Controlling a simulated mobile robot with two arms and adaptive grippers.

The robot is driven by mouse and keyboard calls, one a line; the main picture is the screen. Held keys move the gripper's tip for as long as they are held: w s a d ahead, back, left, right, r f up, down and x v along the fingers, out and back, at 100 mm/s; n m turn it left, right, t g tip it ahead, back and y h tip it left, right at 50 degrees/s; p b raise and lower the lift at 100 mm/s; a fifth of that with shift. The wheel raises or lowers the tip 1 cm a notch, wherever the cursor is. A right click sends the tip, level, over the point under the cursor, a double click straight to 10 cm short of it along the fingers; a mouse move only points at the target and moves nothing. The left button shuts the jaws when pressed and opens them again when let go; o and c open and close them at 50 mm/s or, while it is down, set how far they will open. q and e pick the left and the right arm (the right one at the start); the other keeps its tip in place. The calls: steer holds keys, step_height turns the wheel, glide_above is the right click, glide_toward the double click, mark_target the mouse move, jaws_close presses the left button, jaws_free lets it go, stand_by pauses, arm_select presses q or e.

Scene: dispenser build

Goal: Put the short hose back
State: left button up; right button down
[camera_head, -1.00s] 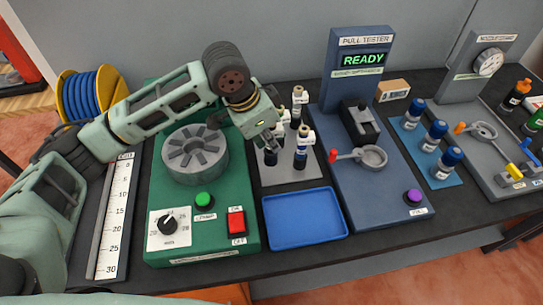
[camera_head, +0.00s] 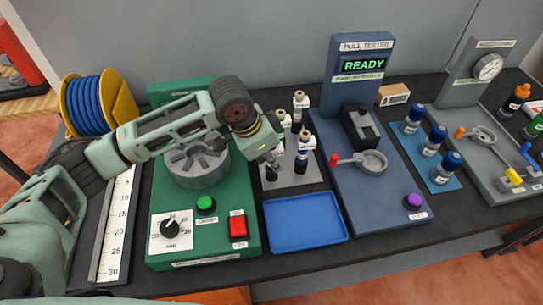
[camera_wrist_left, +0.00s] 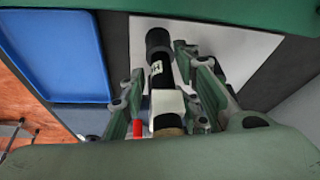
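The short hose, a black piece with a white collar and a brass-coloured end, lies between the fingers of my left gripper (camera_wrist_left: 165,105) in the left wrist view; its black length (camera_wrist_left: 159,60) points away over the light grey plate. In the head view my left gripper (camera_head: 272,158) is over the left front part of the grey hose stand (camera_head: 290,181), and the dark lower end of the short hose (camera_head: 271,174) shows beneath it. Whether that end touches the stand is unclear. My right gripper is not in view.
Other hoses (camera_head: 302,150) with white tops stand upright close by on the stand. The blue tray (camera_head: 305,222) in front is empty. The green machine (camera_head: 245,255) is to the left and the pull tester (camera_head: 395,205), reading READY, to the right.

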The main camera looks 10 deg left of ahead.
arm_select(q)
steer(key=shift+o, duration=0.7)
steer(key=shift+r, duration=0.1)
steer(key=shift+r, duration=0.35)
steer(key=v, duration=1.1)
steer(key=shift+r+b, duration=0.15)
steer(key=shift+b, duration=0.3)
steer(key=shift+s+a, duration=0.1)
